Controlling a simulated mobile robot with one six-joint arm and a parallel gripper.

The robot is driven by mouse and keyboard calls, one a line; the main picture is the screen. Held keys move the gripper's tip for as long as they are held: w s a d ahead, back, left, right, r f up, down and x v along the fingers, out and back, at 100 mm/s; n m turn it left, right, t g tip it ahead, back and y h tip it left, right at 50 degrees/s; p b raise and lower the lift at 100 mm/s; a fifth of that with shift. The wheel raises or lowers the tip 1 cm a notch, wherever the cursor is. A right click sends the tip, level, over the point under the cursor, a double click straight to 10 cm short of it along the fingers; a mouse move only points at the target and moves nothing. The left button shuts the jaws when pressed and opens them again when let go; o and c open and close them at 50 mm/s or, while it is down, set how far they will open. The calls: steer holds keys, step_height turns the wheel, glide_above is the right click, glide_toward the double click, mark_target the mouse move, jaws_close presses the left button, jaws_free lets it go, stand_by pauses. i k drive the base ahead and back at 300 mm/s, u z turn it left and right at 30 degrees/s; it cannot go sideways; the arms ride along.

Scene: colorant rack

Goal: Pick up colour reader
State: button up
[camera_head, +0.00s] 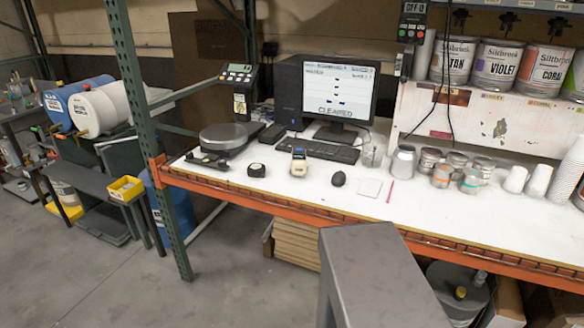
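A small handheld device with a pale body, a yellowish top and a little dark screen (299,162), which looks like the colour reader, stands or lies on the white worktop (225,182) near its front edge. It is in front of the black keyboard, with nothing touching it that I can see. My gripper is not in view. A grey block at the bottom centre looks like part of my own arm, and it is apart from the device.
A round black object (256,170) is left of the device and a black mouse (338,179) is right. The keyboard (325,150) and monitor (338,88) are behind. A scale (224,138) stands left; jars and cups stand right. The orange beam (240,203) edges the worktop.

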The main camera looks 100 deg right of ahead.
mark_target(298, 159)
steer(key=u, duration=0.25)
steer(key=k, duration=1.25)
steer(key=z, duration=0.5)
steer(key=i, duration=1)
